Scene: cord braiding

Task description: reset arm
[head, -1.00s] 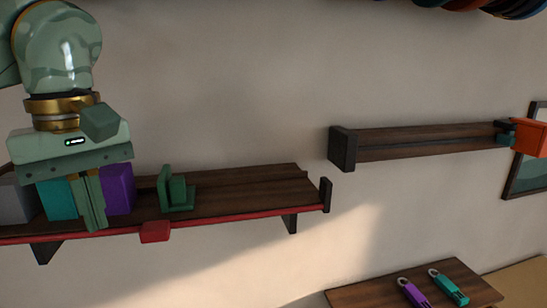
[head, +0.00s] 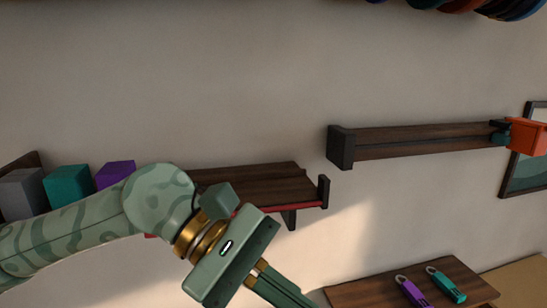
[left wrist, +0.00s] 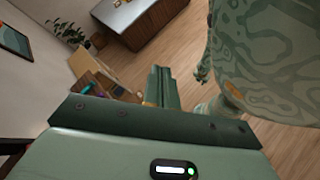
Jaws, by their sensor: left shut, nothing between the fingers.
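My left arm comes in from the left in the head view and reaches down across the front of the lower wall shelf. My left gripper (head: 287,291) points down and to the right, below that shelf, with its fingers together and nothing between them. Its fingertips run toward the bottom edge of the head view. The left wrist view also shows the closed green fingers (left wrist: 158,86), with open floor and furniture beyond. My right gripper does not show in either view.
The lower shelf (head: 262,184) holds a grey block (head: 22,194), a teal block (head: 68,187) and a purple block (head: 115,173). An upper shelf (head: 420,138) ends at an orange block (head: 526,135). A wooden board (head: 375,292) at bottom right bears purple and teal tools.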

